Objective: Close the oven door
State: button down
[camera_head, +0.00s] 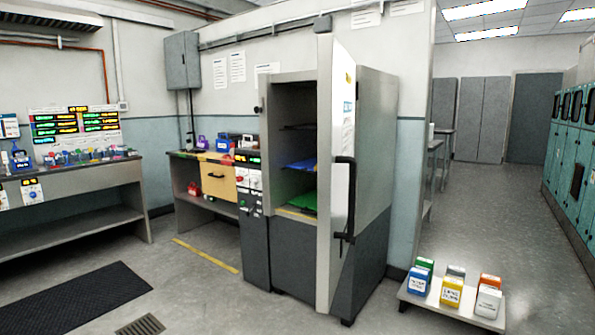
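The oven (375,140) is a tall grey cabinet in the middle of the head view. Its door (341,95) stands wide open, hinged on the right side of the opening, and I see it nearly edge-on. A black handle (350,200) is on the door's outer face. Inside the oven are a blue tray (303,165) and a green tray (303,202) on shelves. The door hides the right part of the interior. My gripper is not in view.
A low platform (450,310) with several coloured boxes stands on the floor right of the oven. A workbench (80,178) is at the left, with a dark mat (70,298) before it. Teal cabinets (575,150) line the far right. The aisle floor (500,220) is clear.

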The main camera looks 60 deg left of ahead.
aim_at(337, 84)
jog(key=u, duration=2.4)
jog(key=i, duration=1)
jog(key=z, duration=0.8)
jog(key=k, duration=1.35)
jog(key=u, duration=0.05)
